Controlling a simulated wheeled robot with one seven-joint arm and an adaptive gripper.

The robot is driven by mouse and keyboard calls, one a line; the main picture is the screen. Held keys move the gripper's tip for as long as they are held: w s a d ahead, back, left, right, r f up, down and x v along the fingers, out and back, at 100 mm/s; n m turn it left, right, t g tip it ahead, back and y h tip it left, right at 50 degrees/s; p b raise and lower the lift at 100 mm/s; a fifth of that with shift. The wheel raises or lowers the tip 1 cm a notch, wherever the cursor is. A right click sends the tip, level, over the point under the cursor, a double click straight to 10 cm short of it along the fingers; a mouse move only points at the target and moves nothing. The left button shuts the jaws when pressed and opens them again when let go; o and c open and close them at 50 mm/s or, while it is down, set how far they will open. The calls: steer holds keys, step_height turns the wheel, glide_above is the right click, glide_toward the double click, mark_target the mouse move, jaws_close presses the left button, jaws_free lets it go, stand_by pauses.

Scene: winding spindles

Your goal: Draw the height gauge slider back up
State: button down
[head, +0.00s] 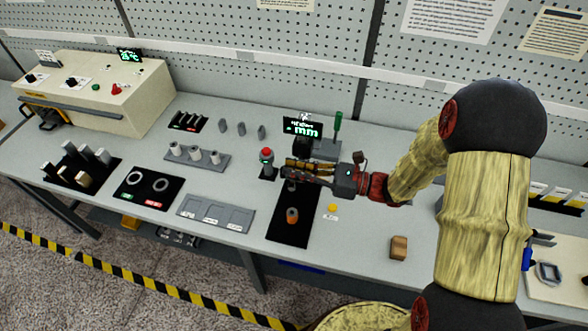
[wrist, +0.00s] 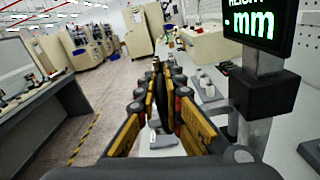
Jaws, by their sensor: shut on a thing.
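The height gauge (head: 302,129) stands at the back of a black base plate (head: 290,235), its lit display reading "mm". My gripper (head: 292,170) is level, in front of the column and above the plate. In the wrist view its fingers (wrist: 160,95) are drawn together on a narrow dark part, which I take to be the slider; the fingers hide most of it. An orange and black cylindrical part (head: 292,215) stands on the plate below my gripper.
A red-topped button post (head: 266,158) stands just left of my gripper. A green-handled lever (head: 338,121) is behind it. A yellow button (head: 332,208) and a wooden block (head: 399,247) are to the right. Grey trays (head: 216,212) lie left of the plate.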

steer(key=shift+w, duration=0.1)
steer(key=c, duration=1.9)
jaws_free()
steer(key=shift+f, duration=0.1)
steer(key=shift+d, duration=0.15)
steer(key=v, duration=1.2)
